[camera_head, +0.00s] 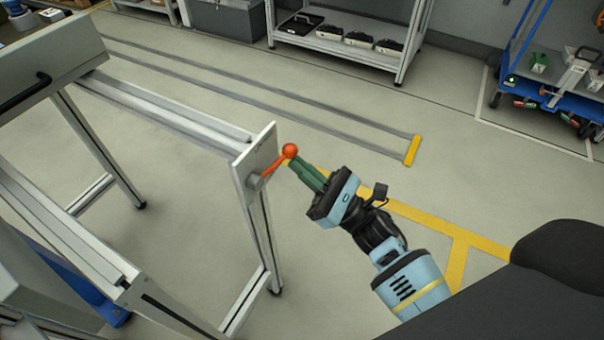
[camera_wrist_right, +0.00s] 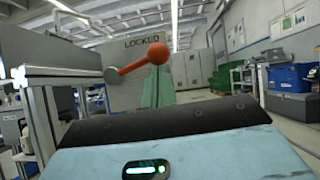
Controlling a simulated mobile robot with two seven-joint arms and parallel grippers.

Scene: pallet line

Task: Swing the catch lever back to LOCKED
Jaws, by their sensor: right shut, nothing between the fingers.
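The catch lever (camera_head: 276,165) is an orange-red bar with a round ball knob (camera_head: 290,151), on a grey hub (camera_head: 254,182) fixed to a pale end plate (camera_head: 241,177) of the metal frame. In the right wrist view the lever (camera_wrist_right: 134,66) points right and slightly up from its hub, below the word LOCKED (camera_wrist_right: 142,42) on the plate. My right gripper (camera_head: 289,161) has green fingers, shut and empty, with the tips close by the knob. Whether they touch it I cannot tell. The fingers (camera_wrist_right: 154,85) also show beneath the knob in the wrist view. My left gripper is out of view.
The metal frame (camera_head: 160,112) with rails and legs fills the left. A shelf (camera_head: 335,45) with black-and-white items stands at the back, and a blue cart (camera_head: 560,88) at the back right. The floor right of the plate is open, with yellow lines (camera_head: 420,212).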

